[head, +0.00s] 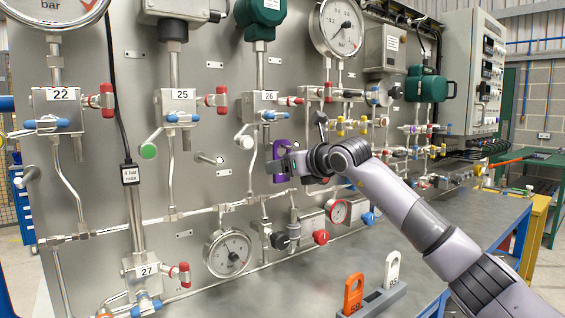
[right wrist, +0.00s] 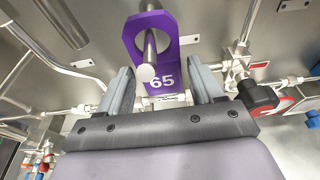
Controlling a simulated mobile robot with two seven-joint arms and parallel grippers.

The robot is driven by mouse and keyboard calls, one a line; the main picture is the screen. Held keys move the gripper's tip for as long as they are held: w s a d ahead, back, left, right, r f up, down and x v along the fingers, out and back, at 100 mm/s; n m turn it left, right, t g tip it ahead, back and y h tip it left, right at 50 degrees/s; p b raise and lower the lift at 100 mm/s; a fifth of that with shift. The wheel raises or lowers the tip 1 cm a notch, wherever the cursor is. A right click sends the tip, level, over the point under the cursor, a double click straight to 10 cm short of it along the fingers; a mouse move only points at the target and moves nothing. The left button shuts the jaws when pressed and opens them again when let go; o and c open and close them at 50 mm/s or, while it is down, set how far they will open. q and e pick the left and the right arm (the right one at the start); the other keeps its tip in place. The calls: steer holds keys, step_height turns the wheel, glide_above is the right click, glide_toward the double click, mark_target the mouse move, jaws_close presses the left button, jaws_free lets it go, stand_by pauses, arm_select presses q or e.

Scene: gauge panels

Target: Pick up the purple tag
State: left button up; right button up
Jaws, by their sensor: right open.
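The purple tag (head: 277,150) hangs on a peg on the grey gauge panel, partly hidden behind my right gripper (head: 284,166). In the right wrist view the purple tag (right wrist: 184,48) shows the number 65, with the peg through its opening. My right gripper (right wrist: 162,78) is open, with one finger to each side of the tag's lower end. The fingers look apart from the tag, and nothing is held. My left gripper is not in view.
A grey rack (head: 383,297) on the bench holds an orange tag (head: 354,291) and a white tag (head: 392,266).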

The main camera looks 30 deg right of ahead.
steer(key=c, duration=0.7)
steer(key=shift+o, duration=0.2)
steer(key=shift+s, duration=0.25)
steer(key=shift+b+v, duration=0.7)
steer(key=shift+v, duration=0.15)
steer(key=shift+s+r, duration=0.1)
steer(key=shift+r, duration=0.1)
steer(key=shift+s+r, duration=0.5)
steer(key=shift+r, duration=0.05)
steer(key=shift+s, duration=0.1)
